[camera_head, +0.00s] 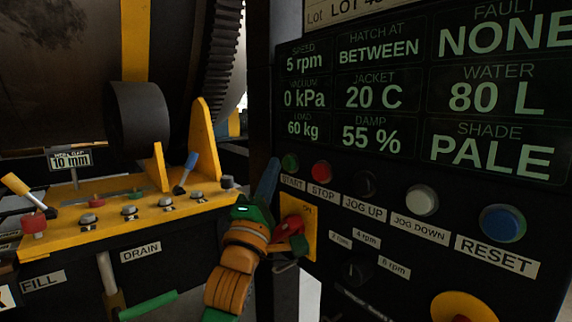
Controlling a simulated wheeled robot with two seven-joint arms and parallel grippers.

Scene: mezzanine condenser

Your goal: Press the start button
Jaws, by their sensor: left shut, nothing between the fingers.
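The start button (290,163) is a dark green round button at the upper left of the black control panel, above its white START label (293,183). My left gripper (271,170) reaches up from the bottom centre, with its blue fingers shut and empty. Its fingertips are just left of the start button, at about the same height in the picture. I cannot tell how far they are from the panel face. The button's face is mostly visible. My right gripper is not in view.
The red stop button (321,172) sits right of start, then a black, a white (422,200) and a blue reset button (502,223). A red-handled switch on a yellow plate (309,244) is close beside my gripper. A yellow lever console (150,213) stands left.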

